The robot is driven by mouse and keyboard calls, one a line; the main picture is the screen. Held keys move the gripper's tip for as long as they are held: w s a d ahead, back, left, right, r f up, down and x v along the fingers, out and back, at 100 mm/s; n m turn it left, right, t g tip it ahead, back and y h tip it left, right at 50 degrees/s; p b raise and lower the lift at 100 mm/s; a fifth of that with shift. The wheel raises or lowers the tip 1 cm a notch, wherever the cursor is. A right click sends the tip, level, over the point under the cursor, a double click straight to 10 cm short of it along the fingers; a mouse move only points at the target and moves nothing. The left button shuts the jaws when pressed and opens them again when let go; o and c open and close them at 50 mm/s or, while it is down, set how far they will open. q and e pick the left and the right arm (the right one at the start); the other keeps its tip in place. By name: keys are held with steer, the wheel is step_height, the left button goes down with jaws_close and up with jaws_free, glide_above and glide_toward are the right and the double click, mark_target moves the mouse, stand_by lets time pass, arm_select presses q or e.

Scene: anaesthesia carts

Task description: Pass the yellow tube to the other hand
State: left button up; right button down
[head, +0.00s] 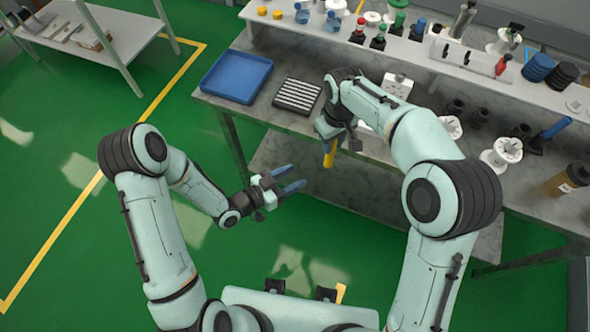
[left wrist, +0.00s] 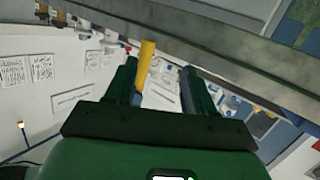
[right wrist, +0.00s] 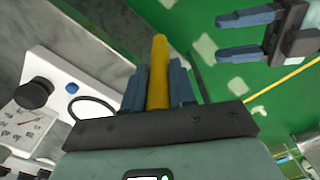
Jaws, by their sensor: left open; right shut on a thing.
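The yellow tube (head: 330,154) is in my right gripper (head: 335,138), which is shut on it just off the front edge of the bench. In the right wrist view the tube (right wrist: 159,70) stands between the fingers and extends past their tips. My left gripper (head: 292,179) is open and empty, lower and to the left of the tube, apart from it. The left gripper (right wrist: 245,36) also shows at the upper right of the right wrist view. In the left wrist view the tube (left wrist: 146,62) appears beyond the open fingers.
A blue tray (head: 236,77) and a slotted rack (head: 297,95) lie on the bench near its front edge. Bottles and instruments crowd the bench and its raised shelf. A white side table (head: 95,45) stands at the far left. Open green floor lies below my left gripper.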

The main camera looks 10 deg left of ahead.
mark_target(328, 156)
arm_select(q)
step_height(328, 156, up, 5)
steer(key=d+m+h, duration=0.2)
steer(key=m+h, duration=0.1)
steer(key=x, duration=1.1)
steer(key=shift+w, duration=0.1)
steer(key=c, duration=1)
jaws_close()
arm_select(e)
steer(key=c, duration=0.8)
jaws_free()
steer(key=shift+c, duration=0.2)
steer(key=shift+r, duration=0.1)
